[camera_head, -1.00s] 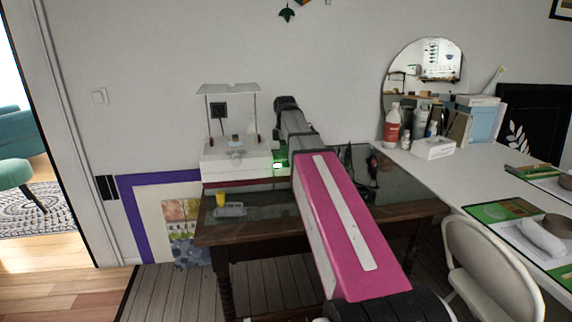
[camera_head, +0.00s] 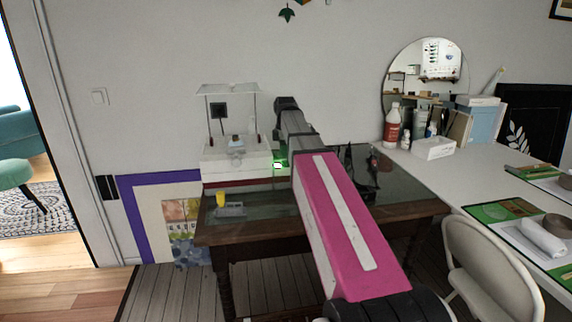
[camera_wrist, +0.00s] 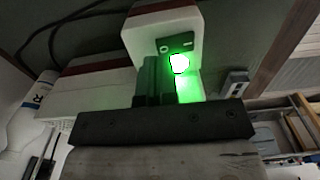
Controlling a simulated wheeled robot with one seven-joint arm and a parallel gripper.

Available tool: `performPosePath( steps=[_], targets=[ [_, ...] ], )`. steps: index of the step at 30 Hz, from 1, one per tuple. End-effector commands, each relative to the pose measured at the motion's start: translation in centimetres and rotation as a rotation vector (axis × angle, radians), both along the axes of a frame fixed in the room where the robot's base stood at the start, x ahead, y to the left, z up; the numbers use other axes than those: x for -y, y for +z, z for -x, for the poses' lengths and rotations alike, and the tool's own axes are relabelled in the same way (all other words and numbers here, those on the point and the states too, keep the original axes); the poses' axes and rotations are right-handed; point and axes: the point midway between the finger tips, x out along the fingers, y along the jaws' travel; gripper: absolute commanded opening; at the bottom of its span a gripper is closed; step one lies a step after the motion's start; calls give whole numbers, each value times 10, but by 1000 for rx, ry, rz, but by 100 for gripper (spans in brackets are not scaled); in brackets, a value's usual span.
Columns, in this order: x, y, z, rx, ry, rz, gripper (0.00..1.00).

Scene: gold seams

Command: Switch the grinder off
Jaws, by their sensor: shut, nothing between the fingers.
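The grinder (camera_head: 236,166) is a white box with a clear guard above it and a dark red band at its base, on a small wooden table by the wall. Its right end has a bright green light (camera_head: 278,165). The wrist view shows the white housing (camera_wrist: 152,34) upside down, with a dark switch plate (camera_wrist: 177,44) marked O and a dash. The green light also glows there (camera_wrist: 179,64). My gripper (camera_wrist: 165,84) is shut and empty, its fingertips close to the plate. I cannot tell whether they touch it. The arm hides the gripper in the head view.
The wooden table (camera_head: 270,231) has a small tray with a yellow item (camera_head: 221,199) at its front left. A white desk (camera_head: 476,166) with bottles, boxes and a round mirror (camera_head: 424,68) stands to the right. A pale chair (camera_head: 490,262) is at its near side.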

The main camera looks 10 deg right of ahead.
Motion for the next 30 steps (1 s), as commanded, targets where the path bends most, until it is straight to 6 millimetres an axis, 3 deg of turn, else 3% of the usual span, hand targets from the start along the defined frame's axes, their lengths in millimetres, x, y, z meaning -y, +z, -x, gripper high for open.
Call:
performPosePath(
  steps=[30],
  targets=[
    [0, -13, 0, 0, 0, 0, 0]
  ],
)
